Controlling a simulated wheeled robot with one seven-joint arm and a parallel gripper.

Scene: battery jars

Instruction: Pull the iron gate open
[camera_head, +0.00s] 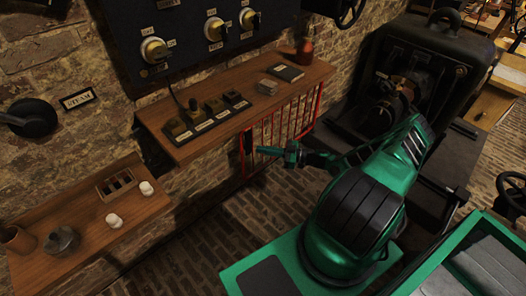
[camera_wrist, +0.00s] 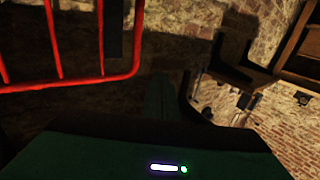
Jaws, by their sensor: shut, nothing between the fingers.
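The iron gate (camera_head: 303,112) is a red frame with thin upright bars, set below the wooden shelf against the brick wall. A dark plate (camera_head: 248,141) sits at its left end. In the wrist view the gate's red frame (camera_wrist: 135,45) fills the upper left, with a rounded corner and the dark plate beside its bars. My green gripper (camera_head: 260,151) is shut and empty, pointing left in front of the gate's lower left part. In the wrist view the gripper (camera_wrist: 158,95) is dark, right of the red frame. I cannot tell whether it touches the gate.
The wooden shelf (camera_head: 165,147) above the gate carries small switches, a dark book (camera_head: 286,72) and a red-brown bottle (camera_head: 305,52). A lower shelf (camera_head: 90,243) with white knobs is at left. A large black machine (camera_head: 430,45) stands right of the gate. Brick floor (camera_head: 255,213) lies clear in front.

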